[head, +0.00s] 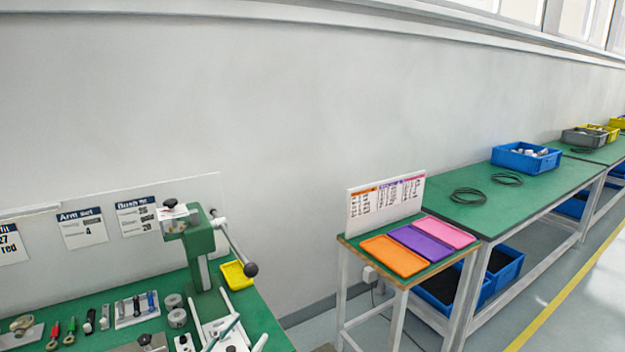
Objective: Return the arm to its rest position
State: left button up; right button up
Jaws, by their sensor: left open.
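My left gripper (229,325) shows low in the head view, at the bottom edge over the front of the green bench (262,318). Its pale fingers are spread apart. Small bench parts and a teal rod (224,333) show in the space between them; I cannot tell whether anything touches the fingers. The rest of the arm is cut off by the picture edge. My right gripper is not in view.
A green arbor press (199,245) with a black-knobbed lever (250,269) stands just behind the gripper, beside a yellow tray (237,275). Tools and parts lie left. A stand with orange (393,255), purple and pink trays is right, across a floor gap.

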pick_arm(q)
jog(key=s+a+f+n+g+y, duration=0.3)
jog(key=s+a+f+y, duration=0.1)
jog(key=s+f, duration=0.7)
jog(key=s+a+f+n+g+y, duration=0.3)
jog(key=s+f, duration=0.8)
jog(key=f, duration=0.7)
jog(key=shift+s+a+g+y, duration=0.15)
jog(key=shift+a+g+y, duration=0.3)
jog(key=shift+g+y, duration=0.05)
